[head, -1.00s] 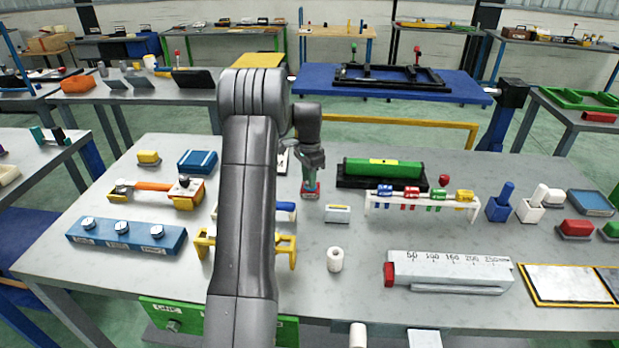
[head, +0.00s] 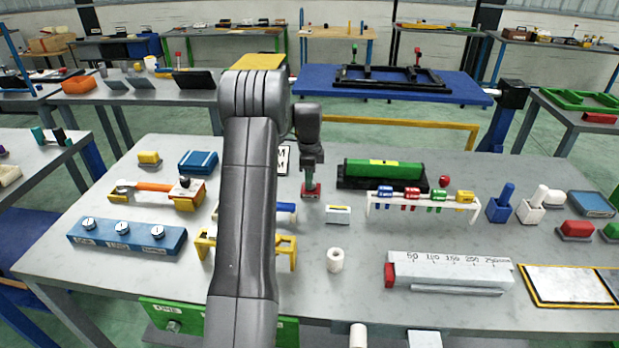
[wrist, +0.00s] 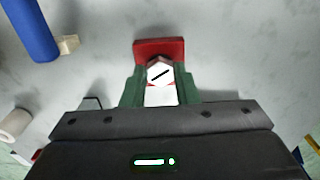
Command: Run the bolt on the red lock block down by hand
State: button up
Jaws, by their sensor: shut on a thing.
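The red lock block (head: 311,189) sits on the grey workbench just right of my arm in the head view. It also shows in the wrist view (wrist: 160,48), partly behind the bolt and fingers. The bolt (wrist: 160,72) has a pale hex head with a dark slanted line across it. My gripper (head: 311,177) points down over the block. In the wrist view its green fingers stand on both sides of the bolt head, shut on it. The bolt's shank and the thread are hidden from both views.
A white-fronted block (head: 338,214) lies close right of the lock block. A white roll (head: 335,260) stands in front. Bare bench lies between them.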

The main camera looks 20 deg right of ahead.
jog(key=shift+w+r, duration=0.2)
jog(key=shift+r, duration=0.1)
jog(key=o, duration=0.8)
jog(key=shift+o, duration=1)
jog(key=shift+a, duration=0.1)
jog(key=shift+f, duration=0.15)
jog(key=shift+s, duration=0.1)
notch_tip(320, 180, up, 14)
jog(key=b, duration=0.1)
jog(key=shift+f, duration=0.1)
